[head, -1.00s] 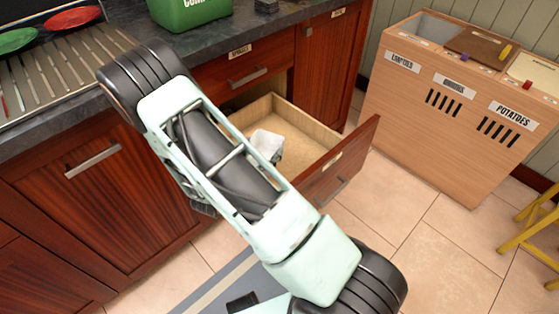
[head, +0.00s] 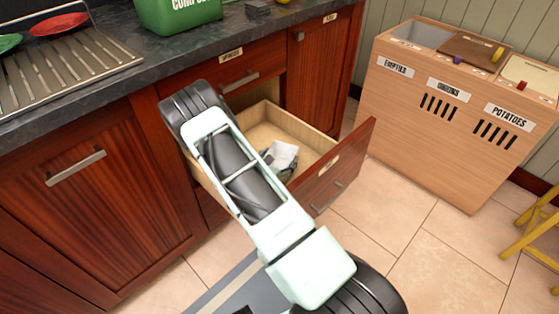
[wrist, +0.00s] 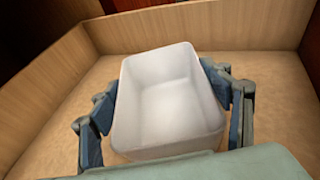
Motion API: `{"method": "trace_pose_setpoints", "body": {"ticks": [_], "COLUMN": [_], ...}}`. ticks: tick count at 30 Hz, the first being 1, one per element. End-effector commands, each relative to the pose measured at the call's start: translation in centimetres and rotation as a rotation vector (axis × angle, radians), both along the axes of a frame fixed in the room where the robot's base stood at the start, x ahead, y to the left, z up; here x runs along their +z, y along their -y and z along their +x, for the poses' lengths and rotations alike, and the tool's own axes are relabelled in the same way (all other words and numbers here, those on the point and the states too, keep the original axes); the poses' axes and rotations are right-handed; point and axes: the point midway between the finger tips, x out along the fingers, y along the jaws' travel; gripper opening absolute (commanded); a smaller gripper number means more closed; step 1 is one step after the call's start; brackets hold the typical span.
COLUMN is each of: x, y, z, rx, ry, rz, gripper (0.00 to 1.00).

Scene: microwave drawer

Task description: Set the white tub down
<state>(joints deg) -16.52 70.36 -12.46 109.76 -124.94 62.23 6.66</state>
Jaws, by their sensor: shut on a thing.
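The white tub (wrist: 170,100) is an empty, open-topped rectangular container. In the wrist view it sits between the two blue-grey fingers of my gripper (wrist: 168,115), which is shut on its sides. The tub is slightly tilted in that view. It is inside the open wooden drawer (wrist: 55,75), over the drawer's bare floor; I cannot tell whether its base touches. In the head view the tub (head: 283,153) shows as a small white shape in the drawer (head: 325,143), partly hidden by my gripper and arm.
The drawer's raised walls surround the tub, with bare floor around it. The counter (head: 180,58) with a green compost bin (head: 178,14) is above. A wooden vegetable bin (head: 450,110) stands at the right, and a yellow stool (head: 530,235) stands at the right edge.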

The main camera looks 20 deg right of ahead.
Motion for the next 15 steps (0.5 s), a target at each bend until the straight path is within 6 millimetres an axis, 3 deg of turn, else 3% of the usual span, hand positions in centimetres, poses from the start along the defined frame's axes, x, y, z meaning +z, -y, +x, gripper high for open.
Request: {"method": "trace_pose_setpoints", "body": {"ticks": [12, 13, 15], "x": [-0.97, -0.96, -0.84], "y": [0.02, 0.01, 0.02], "z": [0.0, 0.0, 0.0], "rx": [0.0, 0.0, -0.001], "ry": [0.002, 0.001, 0.002], "rz": [-0.001, 0.0, 0.001], "gripper": [0.37, 0.73, 0.8]}}
